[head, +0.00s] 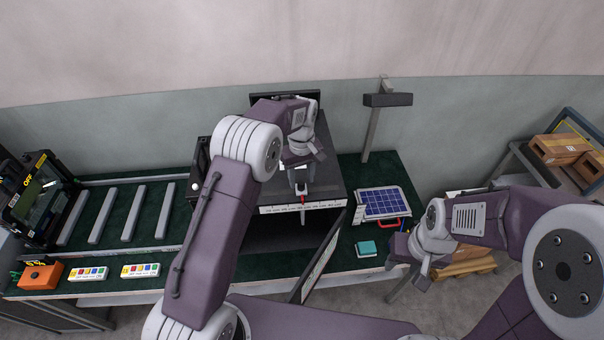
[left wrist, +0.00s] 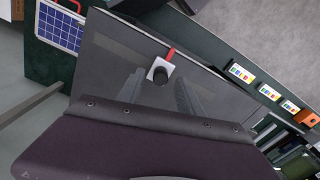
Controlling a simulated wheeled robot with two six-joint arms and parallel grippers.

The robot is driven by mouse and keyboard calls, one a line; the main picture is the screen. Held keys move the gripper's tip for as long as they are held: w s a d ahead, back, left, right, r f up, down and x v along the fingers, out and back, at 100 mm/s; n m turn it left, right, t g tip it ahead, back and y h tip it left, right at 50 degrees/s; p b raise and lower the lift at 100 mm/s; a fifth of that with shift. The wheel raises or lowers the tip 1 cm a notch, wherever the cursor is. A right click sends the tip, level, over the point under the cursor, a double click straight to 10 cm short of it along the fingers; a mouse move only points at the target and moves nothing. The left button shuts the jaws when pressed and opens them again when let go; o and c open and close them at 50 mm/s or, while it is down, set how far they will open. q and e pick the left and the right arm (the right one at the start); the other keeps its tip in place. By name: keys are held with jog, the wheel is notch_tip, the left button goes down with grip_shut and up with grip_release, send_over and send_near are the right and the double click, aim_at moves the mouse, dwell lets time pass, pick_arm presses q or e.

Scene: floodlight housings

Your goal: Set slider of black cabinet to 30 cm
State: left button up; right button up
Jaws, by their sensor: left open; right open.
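The black cabinet (head: 334,178) stands at the middle of the bench, its front door (head: 321,264) swung open. Its slider (head: 303,189) is a pale block with a dark round knob and a red pointer, on top near the front edge. A white scale strip (head: 278,209) runs along that edge; its numbers are too small to read. In the left wrist view the slider (left wrist: 152,66) lies between the fingers of my open left gripper (left wrist: 160,84), with gaps at both sides. My left gripper (head: 301,180) is above the cabinet top. My right gripper (head: 408,268) is open and empty, right of the bench.
A solar panel (head: 383,203) and a teal box (head: 366,248) lie right of the cabinet. A lamp-like post (head: 372,130) stands behind them. Left are roller bars (head: 121,213), button panels (head: 140,270) and an orange box (head: 41,275). The open door juts forward.

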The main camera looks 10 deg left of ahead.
aim_at(303, 182)
pick_arm(q)
jog(key=r, duration=0.2)
jog(key=r+b, duration=0.1)
jog(key=r, duration=0.4)
jog(key=shift+w+d, duration=0.15)
jog(key=shift+d, duration=0.2)
jog(key=shift+a+r, duration=0.2)
jog(key=shift+r, duration=0.2)
jog(key=shift+d, duration=0.1)
